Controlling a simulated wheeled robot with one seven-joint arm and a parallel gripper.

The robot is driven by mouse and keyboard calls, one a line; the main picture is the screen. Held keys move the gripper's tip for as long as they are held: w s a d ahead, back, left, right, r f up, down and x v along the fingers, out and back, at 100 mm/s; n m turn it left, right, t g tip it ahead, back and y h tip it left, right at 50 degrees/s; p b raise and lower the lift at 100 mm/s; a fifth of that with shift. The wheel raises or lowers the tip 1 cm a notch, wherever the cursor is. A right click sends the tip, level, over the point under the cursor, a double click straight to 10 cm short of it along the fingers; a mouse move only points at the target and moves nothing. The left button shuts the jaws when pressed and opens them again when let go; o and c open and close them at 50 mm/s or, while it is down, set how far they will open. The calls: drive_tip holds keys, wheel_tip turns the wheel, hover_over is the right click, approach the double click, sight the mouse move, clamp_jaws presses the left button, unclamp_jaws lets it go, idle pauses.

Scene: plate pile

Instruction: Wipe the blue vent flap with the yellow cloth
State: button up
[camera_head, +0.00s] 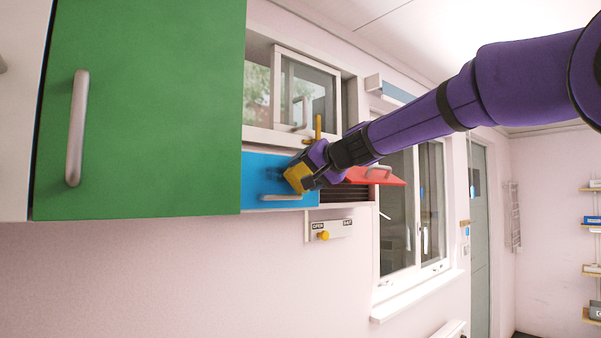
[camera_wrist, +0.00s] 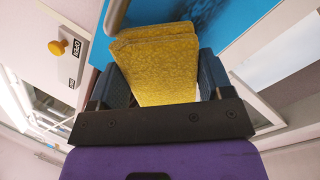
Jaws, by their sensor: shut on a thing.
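The blue vent flap (camera_head: 256,168) is closed below the small window, with a metal handle (camera_head: 281,197) along its lower edge. A dark smudge shows on the blue surface in the wrist view (camera_wrist: 205,14). My gripper (camera_head: 300,174) is shut on the folded yellow cloth (camera_wrist: 160,62), which sticks out past both fingers. The cloth also shows in the head view (camera_head: 296,178), in front of the right part of the blue flap. It is at or very near the surface; I cannot tell whether it touches. The gripper hides part of the flap's right side.
A red flap (camera_head: 385,178) is tilted out over dark slats, just right of my gripper. A green cabinet door (camera_head: 150,110) adjoins on the left. A yellow lever (camera_head: 318,127) stands above. A plate with a yellow knob (camera_head: 323,236) is below. The wall underneath is clear.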

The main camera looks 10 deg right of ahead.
drive_tip(key=shift+w+d+f, duration=0.2)
drive_tip(key=shift+d, duration=0.15)
drive_tip(key=shift+w+d+f, duration=0.15)
drive_tip(key=shift+d, duration=0.2)
drive_tip(key=shift+s+a, duration=1.15)
drive_tip(key=shift+a, duration=0.6)
drive_tip(key=shift+s+a, duration=1.1)
drive_tip(key=shift+a, duration=0.6)
drive_tip(key=shift+s+a, duration=1.15)
drive_tip(key=shift+a, duration=0.6)
drive_tip(key=shift+s+a+r, duration=0.2)
drive_tip(key=shift+s+a, duration=0.35)
drive_tip(key=shift+a, duration=0.05)
drive_tip(key=shift+r, duration=0.1)
drive_tip(key=shift+v, duration=3)
drive_tip(key=shift+s, duration=0.1)
drive_tip(key=v, duration=0.2)
drive_tip(key=shift+s+d, duration=0.25)
drive_tip(key=shift+s, duration=0.1)
